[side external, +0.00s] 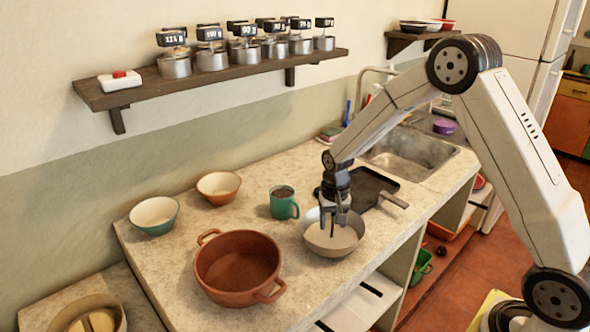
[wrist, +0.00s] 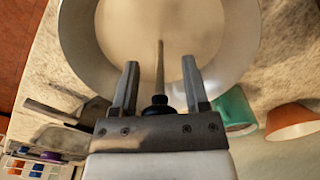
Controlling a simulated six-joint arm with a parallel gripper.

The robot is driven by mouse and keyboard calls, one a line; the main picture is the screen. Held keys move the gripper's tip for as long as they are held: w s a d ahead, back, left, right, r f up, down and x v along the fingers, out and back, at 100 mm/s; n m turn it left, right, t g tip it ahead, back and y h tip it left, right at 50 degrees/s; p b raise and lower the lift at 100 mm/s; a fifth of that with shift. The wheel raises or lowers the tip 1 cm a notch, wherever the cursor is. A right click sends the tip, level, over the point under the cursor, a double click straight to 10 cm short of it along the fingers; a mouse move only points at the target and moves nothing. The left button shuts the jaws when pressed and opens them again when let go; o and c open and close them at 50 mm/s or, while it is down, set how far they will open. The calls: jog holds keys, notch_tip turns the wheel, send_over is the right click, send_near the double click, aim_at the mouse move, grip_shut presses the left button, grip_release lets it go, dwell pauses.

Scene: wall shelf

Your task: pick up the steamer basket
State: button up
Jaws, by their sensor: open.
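A round tan basket (side external: 88,314) with yellowish pieces inside is at the lower left of the side view, partly cut off by the frame; it looks like the steamer basket. My gripper (side external: 335,224) is far to its right, pointing down over a grey-beige bowl (side external: 318,246) on the counter. In the wrist view my gripper (wrist: 160,66) has its two fingers apart, with a thin rod between them. The bowl (wrist: 84,62) fills the upper middle there. The fingers overlap its near rim in the picture; I cannot tell whether they touch it. The basket is not in the wrist view.
On the counter (side external: 180,240) stand a terracotta pot (side external: 238,292), a teal mug (side external: 284,209), a teal bowl (side external: 153,229), an orange bowl (side external: 218,198) and a dark pan (side external: 370,182). A sink (side external: 408,152) is behind. A wall shelf (side external: 225,77) holds several canisters.

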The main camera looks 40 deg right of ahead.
dwell(0.3)
grip_shut()
dwell(1.3)
